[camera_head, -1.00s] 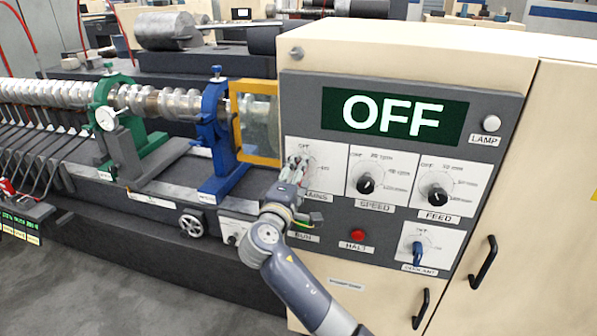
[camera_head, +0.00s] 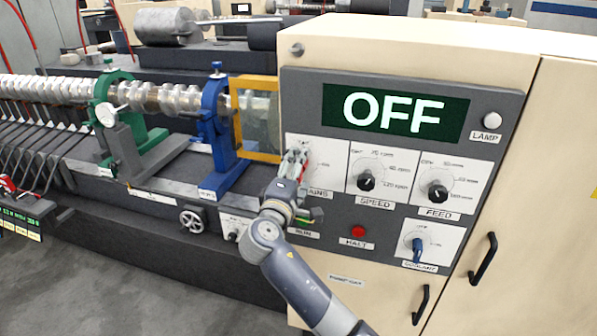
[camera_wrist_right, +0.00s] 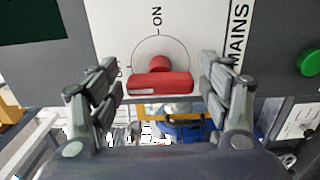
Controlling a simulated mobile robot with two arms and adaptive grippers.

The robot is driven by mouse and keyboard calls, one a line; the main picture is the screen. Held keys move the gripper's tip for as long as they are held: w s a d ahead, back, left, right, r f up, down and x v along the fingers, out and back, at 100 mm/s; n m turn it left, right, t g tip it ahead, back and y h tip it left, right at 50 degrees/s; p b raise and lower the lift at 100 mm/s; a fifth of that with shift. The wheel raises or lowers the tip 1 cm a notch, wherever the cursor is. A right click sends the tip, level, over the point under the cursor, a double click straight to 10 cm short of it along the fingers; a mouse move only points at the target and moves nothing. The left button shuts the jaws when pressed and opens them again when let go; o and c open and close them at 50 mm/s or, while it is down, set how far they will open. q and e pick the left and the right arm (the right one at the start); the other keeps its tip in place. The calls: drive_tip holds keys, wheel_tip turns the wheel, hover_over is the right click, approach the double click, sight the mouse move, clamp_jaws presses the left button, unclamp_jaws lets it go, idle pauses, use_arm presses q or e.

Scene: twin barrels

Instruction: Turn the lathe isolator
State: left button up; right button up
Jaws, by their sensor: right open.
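The mains isolator is a red bar handle (camera_wrist_right: 160,84) on a white plate (camera_wrist_right: 120,30) marked MAINS and ON. In the right wrist view the bar lies crosswise, its left end toward a partly hidden label. My right gripper (camera_wrist_right: 162,85) is open, one finger on each side of the bar's ends, with a visible gap at both. In the head view my right gripper (camera_head: 296,165) is at the MAINS plate and covers most of the handle. The display (camera_head: 395,110) above reads OFF. My left gripper is not in view.
SPEED (camera_head: 366,183) and FEED (camera_head: 437,193) knobs sit right of the MAINS plate. Below are a red HALT button (camera_head: 358,231) and a blue COOLANT handle (camera_head: 417,250). A green button (camera_wrist_right: 309,62) shows in the wrist view. The yellow-framed guard (camera_head: 240,125) stands close left.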

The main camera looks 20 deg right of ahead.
drive_tip(key=shift+s, duration=0.1)
drive_tip(key=v, duration=1.2)
